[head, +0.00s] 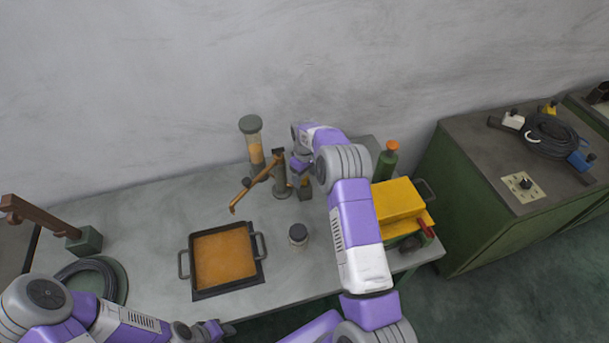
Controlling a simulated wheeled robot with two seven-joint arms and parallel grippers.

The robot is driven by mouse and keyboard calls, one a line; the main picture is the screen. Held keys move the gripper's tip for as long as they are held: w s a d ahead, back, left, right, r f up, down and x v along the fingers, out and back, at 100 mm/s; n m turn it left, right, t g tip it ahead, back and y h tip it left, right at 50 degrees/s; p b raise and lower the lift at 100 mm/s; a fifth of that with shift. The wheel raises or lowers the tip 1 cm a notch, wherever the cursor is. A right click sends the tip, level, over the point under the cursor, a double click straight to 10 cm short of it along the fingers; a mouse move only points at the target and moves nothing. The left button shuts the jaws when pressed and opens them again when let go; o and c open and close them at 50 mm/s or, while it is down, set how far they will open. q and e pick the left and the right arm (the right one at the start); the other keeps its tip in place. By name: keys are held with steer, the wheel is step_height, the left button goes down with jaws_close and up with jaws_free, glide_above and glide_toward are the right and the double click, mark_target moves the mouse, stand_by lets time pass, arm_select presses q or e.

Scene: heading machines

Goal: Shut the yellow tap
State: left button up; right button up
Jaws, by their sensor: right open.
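The yellow tap has an ochre spout (247,191) that slants down to the left from a dark grey post (281,178) near the back of the bench. Its spout end hangs above the back right of the square pan. My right gripper (299,182) is open and points down just right of the post, close to it. Whether it touches the tap is not clear, and my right wrist covers part of that area. I cannot make out the tap's handle. My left gripper (213,328) is low at the front edge of the bench, far from the tap; its jaws are too small to read.
A pan of orange liquid (224,254), a small jar (298,234) and a tall clear cylinder (252,140) stand around the tap. A green bottle (387,160) and a yellow box (397,201) are at the right. A coiled hose (107,271) lies front left.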

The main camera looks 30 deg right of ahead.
steer(key=shift+w+f, duration=0.1)
steer(key=shift+f, duration=0.05)
steer(key=c, duration=1.1)
steer(key=shift+o, duration=0.2)
steer(key=m+b, duration=0.1)
steer(key=m, duration=0.1)
steer(key=shift+m+b, duration=0.35)
steer(key=shift+m, duration=0.05)
steer(key=shift+m+b, duration=0.4)
steer(key=shift+m, duration=1.1)
